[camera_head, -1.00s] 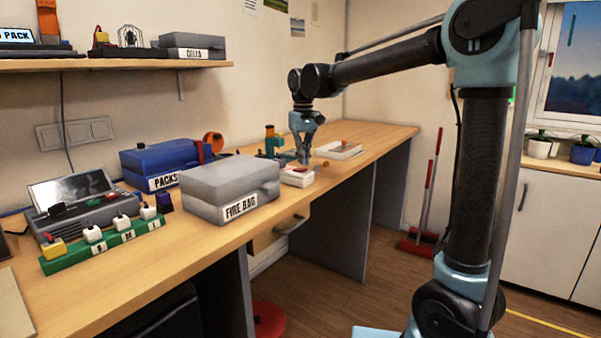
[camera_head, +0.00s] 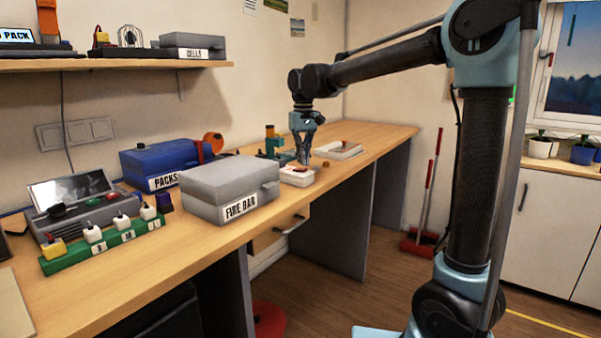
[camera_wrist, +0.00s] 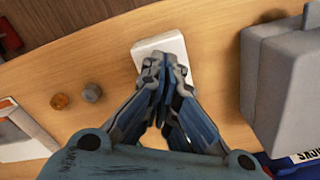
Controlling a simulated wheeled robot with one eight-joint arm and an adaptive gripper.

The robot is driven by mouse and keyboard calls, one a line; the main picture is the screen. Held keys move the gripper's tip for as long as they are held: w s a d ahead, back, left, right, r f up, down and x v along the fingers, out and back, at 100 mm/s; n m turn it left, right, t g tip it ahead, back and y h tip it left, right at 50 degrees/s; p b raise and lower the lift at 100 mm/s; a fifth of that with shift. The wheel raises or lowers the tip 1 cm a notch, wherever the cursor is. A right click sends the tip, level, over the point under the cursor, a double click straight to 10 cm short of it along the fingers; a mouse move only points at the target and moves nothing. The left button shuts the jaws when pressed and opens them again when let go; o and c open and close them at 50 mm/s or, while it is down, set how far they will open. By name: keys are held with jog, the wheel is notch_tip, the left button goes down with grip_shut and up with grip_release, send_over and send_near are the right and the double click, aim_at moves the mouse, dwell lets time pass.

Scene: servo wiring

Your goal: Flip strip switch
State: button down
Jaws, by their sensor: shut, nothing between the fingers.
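A small white box (camera_head: 297,177) lies near the front edge of the wooden desk, just right of the grey FIRE BAG case. It also shows in the wrist view (camera_wrist: 170,45), partly covered by my fingers. My gripper (camera_head: 304,162) points down at this box with its fingers together and nothing between them. In the wrist view my fingertips (camera_wrist: 162,62) overlap the box; I cannot tell whether they touch it. A reddish patch shows on the box in the head view, too small to make out. A green strip (camera_head: 103,245) with several plugs lies at the desk's left.
The grey FIRE BAG case (camera_head: 230,189) and the blue PACKS case (camera_head: 160,163) stand left of my gripper. A white tray (camera_head: 340,152) lies to the right. Two small round pieces, one orange-brown (camera_wrist: 60,101) and one grey (camera_wrist: 92,92), lie beside the box.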

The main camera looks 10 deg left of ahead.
aim_at(304, 169)
jog(key=shift+f, duration=1)
dwell(0.7)
jog(key=shift+r, duration=3.5)
jog(key=shift+d, duration=0.1)
jog(key=s+d+f+m+t, duration=0.15)
jog(key=s+d+f, duration=0.25)
jog(key=d, duration=0.9)
jog(key=s+d+f+m+g, duration=0.15)
jog(key=s+d+f, duration=0.25)
jog(key=d, duration=0.9)
jog(key=s+d+f+m+t, duration=0.1)
jog(key=s+d+f+m, duration=0.1)
jog(key=s+d+f, duration=0.5)
jog(key=s+d+f+m+t, duration=0.1)
jog(key=s+d+f+m, duration=0.1)
jog(key=s+d+f, duration=0.5)
notch_tip(304, 169, down, 5)
jog(key=shift+s+d+r, duration=0.1)
jog(key=shift+s+d, duration=0.1)
jog(key=shift+s, duration=0.45)
